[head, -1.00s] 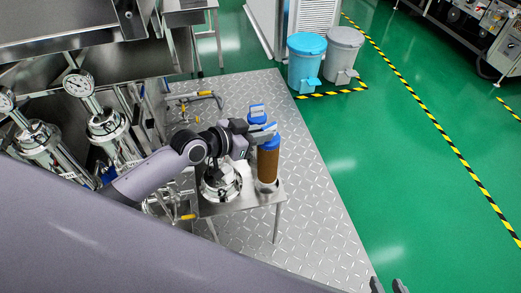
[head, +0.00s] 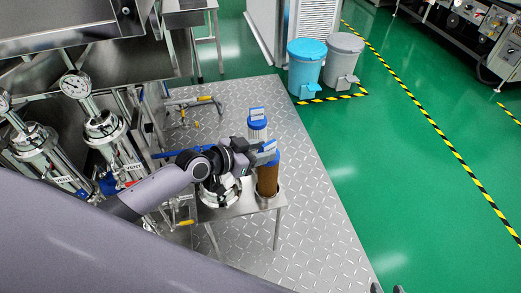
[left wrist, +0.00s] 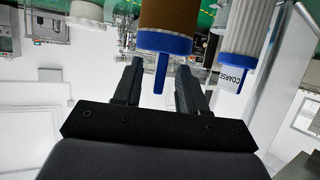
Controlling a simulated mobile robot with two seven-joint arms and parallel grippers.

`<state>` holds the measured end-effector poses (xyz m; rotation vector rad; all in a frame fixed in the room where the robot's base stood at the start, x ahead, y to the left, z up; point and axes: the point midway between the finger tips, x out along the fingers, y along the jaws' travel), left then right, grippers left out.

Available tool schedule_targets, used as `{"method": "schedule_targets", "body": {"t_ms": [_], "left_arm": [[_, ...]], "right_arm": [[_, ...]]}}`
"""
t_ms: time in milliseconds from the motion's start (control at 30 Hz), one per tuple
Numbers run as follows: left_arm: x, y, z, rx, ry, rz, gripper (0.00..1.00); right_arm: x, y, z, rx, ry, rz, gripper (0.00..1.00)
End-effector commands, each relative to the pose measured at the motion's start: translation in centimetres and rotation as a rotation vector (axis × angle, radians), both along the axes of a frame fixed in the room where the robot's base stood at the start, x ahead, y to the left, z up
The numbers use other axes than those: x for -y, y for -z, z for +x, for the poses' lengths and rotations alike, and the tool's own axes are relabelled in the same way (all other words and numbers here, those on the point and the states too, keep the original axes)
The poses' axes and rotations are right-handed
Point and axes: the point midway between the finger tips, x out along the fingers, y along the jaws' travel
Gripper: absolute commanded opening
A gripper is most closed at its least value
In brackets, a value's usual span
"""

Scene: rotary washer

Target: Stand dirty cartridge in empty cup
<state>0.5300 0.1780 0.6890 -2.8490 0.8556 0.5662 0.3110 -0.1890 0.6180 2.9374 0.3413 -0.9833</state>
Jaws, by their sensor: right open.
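The brown, dirty-looking cartridge (head: 268,178) with a blue cap stands upright at the right end of a small steel table (head: 235,209). Its foot is at a low ring whose shape I cannot make out. My left gripper (head: 269,151) is at its cap. In the left wrist view, the cap's blue tab (left wrist: 161,75) lies between the open fingers (left wrist: 157,85), with gaps on both sides. A white cartridge (head: 257,128) stands just behind; its label reads "COARSE" in the left wrist view (left wrist: 238,35). Only the tips of my right gripper (head: 388,288) show at the bottom edge.
A round steel vessel (head: 218,190) stands on the table left of the brown cartridge, partly under my left arm. Steel housings with gauges (head: 107,128) fill the left side. Blue (head: 306,67) and grey (head: 343,58) bins stand behind. The plate floor right of the table is clear.

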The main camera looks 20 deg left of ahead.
Motion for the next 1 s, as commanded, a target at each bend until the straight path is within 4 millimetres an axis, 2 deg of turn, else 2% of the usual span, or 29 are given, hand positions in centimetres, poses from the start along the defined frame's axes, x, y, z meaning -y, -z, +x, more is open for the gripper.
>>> {"method": "schedule_targets", "body": {"t_ms": [333,467,800,1000], "left_arm": [[0.0,-0.6,0.0,-0.001,0.0,-0.001,0.41],[-1.0,-1.0,-1.4,-0.002,0.0,0.002,0.41],[-4.4,-3.6,-6.7,-0.003,0.002,0.004,0.41],[-5.7,-4.5,-8.6,-0.003,0.0,0.002,0.41]], "right_arm": [[0.0,-0.6,0.0,0.001,0.001,0.001,0.43],[0.0,-0.8,0.0,0.002,0.001,0.001,0.43],[0.1,-1.8,0.0,0.006,0.0,-0.004,0.43],[0.2,-1.8,0.0,0.005,0.001,-0.008,0.43]]}}
